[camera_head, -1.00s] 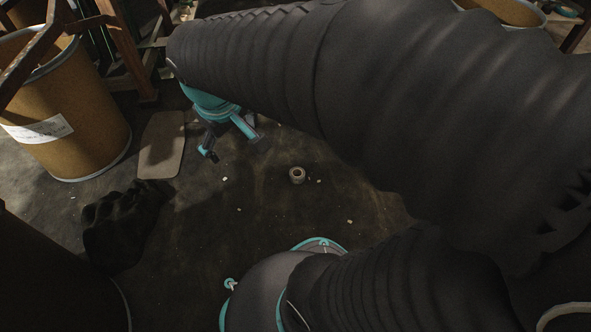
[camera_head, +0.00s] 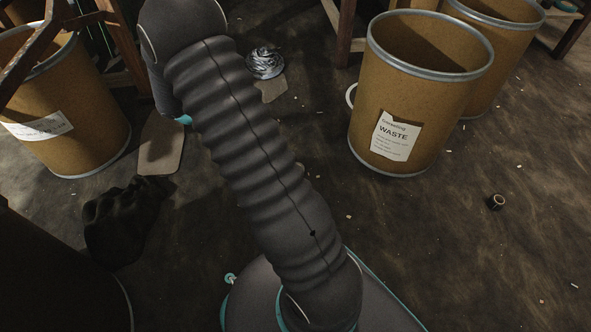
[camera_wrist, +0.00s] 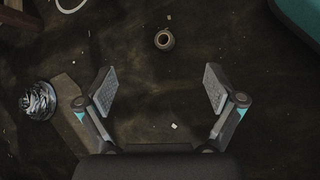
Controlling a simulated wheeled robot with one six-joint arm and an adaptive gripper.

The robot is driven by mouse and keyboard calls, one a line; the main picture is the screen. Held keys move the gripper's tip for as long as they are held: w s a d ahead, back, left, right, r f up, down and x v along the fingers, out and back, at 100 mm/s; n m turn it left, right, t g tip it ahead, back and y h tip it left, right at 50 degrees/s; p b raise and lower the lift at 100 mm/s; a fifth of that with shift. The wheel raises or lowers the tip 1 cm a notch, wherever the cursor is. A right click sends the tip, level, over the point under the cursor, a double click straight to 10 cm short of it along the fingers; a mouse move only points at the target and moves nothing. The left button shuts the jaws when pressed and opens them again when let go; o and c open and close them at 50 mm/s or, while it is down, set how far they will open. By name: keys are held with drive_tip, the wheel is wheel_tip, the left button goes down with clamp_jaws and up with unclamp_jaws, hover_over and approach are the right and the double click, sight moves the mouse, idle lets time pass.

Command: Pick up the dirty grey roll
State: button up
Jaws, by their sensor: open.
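The grey roll (camera_wrist: 164,40) stands on the dark floor near the top middle of the wrist view, its dark core facing up. In the head view only a sliver of it (camera_head: 301,169) shows beside my arm, which hides the rest. My gripper (camera_wrist: 159,86) is open and empty, with its two fingers spread wide. The roll lies beyond the fingertips, between their lines and slightly right of centre, not touched. In the head view my gripper is hidden behind my arm.
A crumpled silver bundle (camera_wrist: 38,100) lies by a flat cardboard piece (camera_wrist: 72,113), left of my gripper. Floor around the grey roll is mostly clear, with small scraps.

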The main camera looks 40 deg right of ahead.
drive_tip(key=d+f+n+h, duration=0.1)
drive_tip(key=f+n, duration=0.1)
drive_tip(key=f, duration=0.6)
drive_tip(key=d+f+n+h, duration=0.2)
drive_tip(key=f, duration=0.6)
drive_tip(key=d+f+n+h, duration=0.1)
drive_tip(key=d+f+n, duration=0.1)
drive_tip(key=f, duration=0.6)
drive_tip(key=shift+w+h+p, duration=0.3)
drive_tip(key=shift+s+d+f, duration=0.1)
drive_tip(key=shift+f, duration=0.1)
drive_tip(key=x, duration=0.7)
drive_tip(key=shift+s+d+f+b, duration=0.1)
drive_tip(key=shift+s+d+b, duration=0.1)
drive_tip(key=shift+d+b, duration=0.15)
drive_tip(key=shift+b+x, duration=0.3)
drive_tip(key=shift+x, duration=2.65)
drive_tip(key=shift+s, duration=0.1)
drive_tip(key=c, duration=1.2)
